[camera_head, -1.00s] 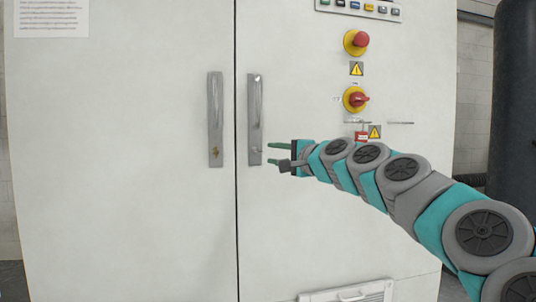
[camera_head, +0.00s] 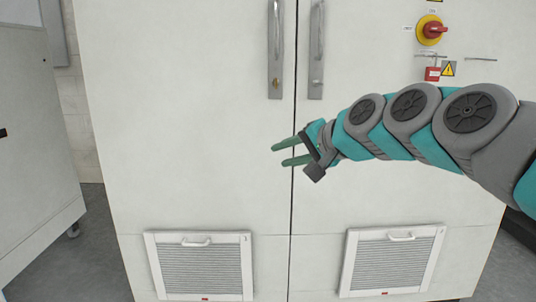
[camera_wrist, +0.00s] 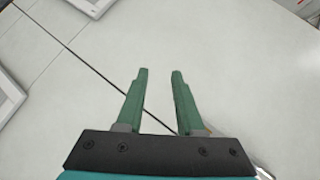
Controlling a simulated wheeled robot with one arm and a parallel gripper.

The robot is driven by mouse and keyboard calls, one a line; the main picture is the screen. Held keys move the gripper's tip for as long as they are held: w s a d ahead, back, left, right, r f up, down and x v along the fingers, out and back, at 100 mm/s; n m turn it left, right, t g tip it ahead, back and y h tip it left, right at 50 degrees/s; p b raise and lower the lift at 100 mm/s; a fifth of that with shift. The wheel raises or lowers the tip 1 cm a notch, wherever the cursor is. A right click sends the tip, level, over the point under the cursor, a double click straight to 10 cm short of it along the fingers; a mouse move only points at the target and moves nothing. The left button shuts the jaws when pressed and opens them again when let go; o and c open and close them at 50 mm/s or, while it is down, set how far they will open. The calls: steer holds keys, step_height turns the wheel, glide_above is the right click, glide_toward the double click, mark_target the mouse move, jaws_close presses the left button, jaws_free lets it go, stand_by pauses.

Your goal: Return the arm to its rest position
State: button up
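My gripper (camera_head: 285,154) has two green fingers and is open and empty. In the head view it points left, in front of the white cabinet (camera_head: 190,160), below the two door handles. The left handle (camera_head: 275,60) and the right handle (camera_head: 316,60) flank the door seam. In the wrist view my gripper (camera_wrist: 160,75) shows its fingers apart, with the cabinet face and the dark seam behind them. Nothing is between the fingers. The gap between the fingers and the cabinet is hard to judge.
Two louvred vents, left (camera_head: 200,240) and right (camera_head: 398,238), sit low on the doors. A red and yellow rotary switch (camera_head: 432,30) and a red padlock (camera_head: 432,74) are at upper right. Another white cabinet (camera_head: 32,140) stands at the left, with grey floor between.

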steer(key=s+a+f+n+g+h, duration=0.2)
steer(key=s+f+n+g, duration=0.1)
steer(key=s+f, duration=0.6)
steer(key=s+d+f+n+g+h, duration=0.1)
steer(key=s+d+f+g+h, duration=0.2)
steer(key=s+d+f, duration=0.3)
steer(key=s+d+f+n+g+h, duration=0.2)
steer(key=s+d+f+g, duration=0.3)
steer(key=s+f, duration=1.1)
steer(key=s+g+h, duration=0.1)
steer(key=s, duration=0.4)
steer(key=shift+s+d+p, duration=0.35)
steer(key=shift+d+p, duration=0.05)
